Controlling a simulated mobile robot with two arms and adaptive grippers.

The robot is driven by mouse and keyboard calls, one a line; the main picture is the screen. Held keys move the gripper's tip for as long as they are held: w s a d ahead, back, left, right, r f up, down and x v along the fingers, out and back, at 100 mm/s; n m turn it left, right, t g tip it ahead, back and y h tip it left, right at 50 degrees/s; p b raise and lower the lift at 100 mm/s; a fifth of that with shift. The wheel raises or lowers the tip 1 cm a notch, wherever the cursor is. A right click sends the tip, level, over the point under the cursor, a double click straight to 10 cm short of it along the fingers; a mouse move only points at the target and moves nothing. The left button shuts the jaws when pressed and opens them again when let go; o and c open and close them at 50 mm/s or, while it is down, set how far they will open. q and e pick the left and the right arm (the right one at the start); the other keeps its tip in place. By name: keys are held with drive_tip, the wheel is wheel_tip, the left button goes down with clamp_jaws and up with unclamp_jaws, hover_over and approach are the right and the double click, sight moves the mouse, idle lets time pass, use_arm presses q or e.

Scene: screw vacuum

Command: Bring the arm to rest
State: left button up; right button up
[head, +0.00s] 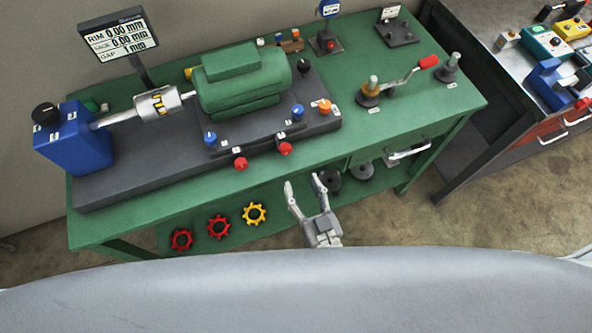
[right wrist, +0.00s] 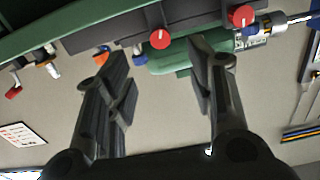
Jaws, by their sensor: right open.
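My right gripper (head: 305,193) is open and empty in front of the green workbench's front edge, at the lower middle of the head view. In the right wrist view its two fingers (right wrist: 160,85) stand wide apart with nothing between them. Beyond them, the underside and edge of the bench show with red knobs (right wrist: 160,39). My left gripper is not in view.
The green bench (head: 420,105) carries a green motor (head: 243,80), a blue box (head: 75,138), a display (head: 118,35) and a crank with a red handle (head: 428,62). Red and yellow star-shaped parts (head: 254,213) lie on the lower shelf. A second, cluttered bench (head: 500,80) stands at right.

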drive_tip(key=shift+s+d, duration=0.2)
drive_tip(key=shift+s, duration=0.45)
drive_tip(key=s+d+f+g+h, duration=0.1)
drive_tip(key=s+d+f+g, duration=0.15)
drive_tip(key=f, duration=0.55)
drive_tip(key=s+d+f+g+h+b, duration=0.1)
drive_tip(key=s+d+f+g, duration=0.15)
drive_tip(key=f, duration=0.65)
drive_tip(key=s+d+f+g, duration=0.2)
drive_tip(key=s+f+g, duration=0.1)
drive_tip(key=f, duration=0.5)
drive_tip(key=s+d+f+g+h, duration=0.1)
drive_tip(key=s+d+f+g, duration=0.3)
drive_tip(key=s, duration=0.5)
drive_tip(key=s+d+f+g+h, duration=0.2)
drive_tip(key=s+d+f+g, duration=0.2)
drive_tip(key=s+d+f, duration=0.4)
wheel_tip(320, 180, down, 2)
drive_tip(key=shift+s+d+f+h+b, duration=0.1)
drive_tip(key=shift+s+d+h+b, duration=0.25)
drive_tip(key=shift+s, duration=0.8)
drive_tip(key=shift+a, duration=0.1)
